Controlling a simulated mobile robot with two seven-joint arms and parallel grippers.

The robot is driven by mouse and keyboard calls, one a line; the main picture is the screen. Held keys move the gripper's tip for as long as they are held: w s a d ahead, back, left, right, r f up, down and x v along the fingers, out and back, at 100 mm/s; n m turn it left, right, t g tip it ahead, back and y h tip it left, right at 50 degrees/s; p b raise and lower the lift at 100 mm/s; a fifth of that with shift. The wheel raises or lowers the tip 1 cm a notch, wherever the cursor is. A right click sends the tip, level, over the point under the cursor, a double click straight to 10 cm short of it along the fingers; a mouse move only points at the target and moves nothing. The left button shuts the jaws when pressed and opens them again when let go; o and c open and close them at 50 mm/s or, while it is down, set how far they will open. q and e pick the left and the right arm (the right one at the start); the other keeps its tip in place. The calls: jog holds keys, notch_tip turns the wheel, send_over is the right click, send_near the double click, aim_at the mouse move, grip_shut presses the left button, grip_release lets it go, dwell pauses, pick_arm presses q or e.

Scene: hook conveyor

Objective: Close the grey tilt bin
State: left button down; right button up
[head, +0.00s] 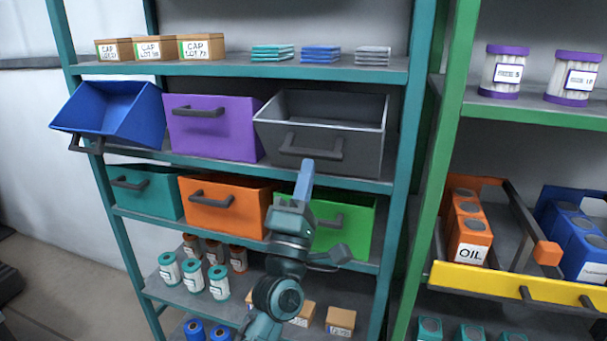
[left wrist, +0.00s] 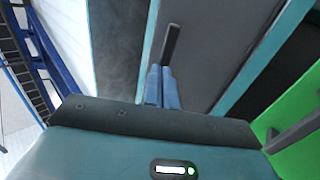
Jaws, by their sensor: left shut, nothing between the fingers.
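The grey tilt bin (head: 345,148) is on the upper bin row of the teal rack, at the right end. It is tilted outward, its top open and its dark inside visible. Its dark bar handle (head: 312,150) is on the front face and also shows in the left wrist view (left wrist: 171,45). My left gripper (head: 306,172) is shut and empty, its blue fingertips just below the handle. In the left wrist view the fingertips (left wrist: 162,78) point at the handle's lower end; I cannot tell whether they touch. My right gripper is not in view.
A blue bin (head: 115,112) is tilted out at the left; a purple bin (head: 215,135) stands between. Teal, orange (head: 225,208) and green (head: 357,222) bins sit below. A green rack post (head: 440,150) and a yellow-edged shelf (head: 500,284) stand to the right.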

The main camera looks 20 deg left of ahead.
aim_at(317, 128)
pick_arm(q)
jog(key=shift+w+r+p, duration=0.35)
jog(key=shift+w+r, duration=0.1)
jog(key=shift+r, duration=0.25)
jog(key=shift+w+r+p, duration=0.4)
jog(key=shift+w+r, duration=0.05)
jog(key=shift+r, duration=0.3)
jog(key=shift+w+r+p, duration=0.35)
jog(key=shift+w+r, duration=0.1)
jog(key=shift+r, duration=0.25)
jog(key=shift+x, duration=2.05)
jog(key=shift+w, duration=0.2)
jog(key=shift+s+d, duration=0.1)
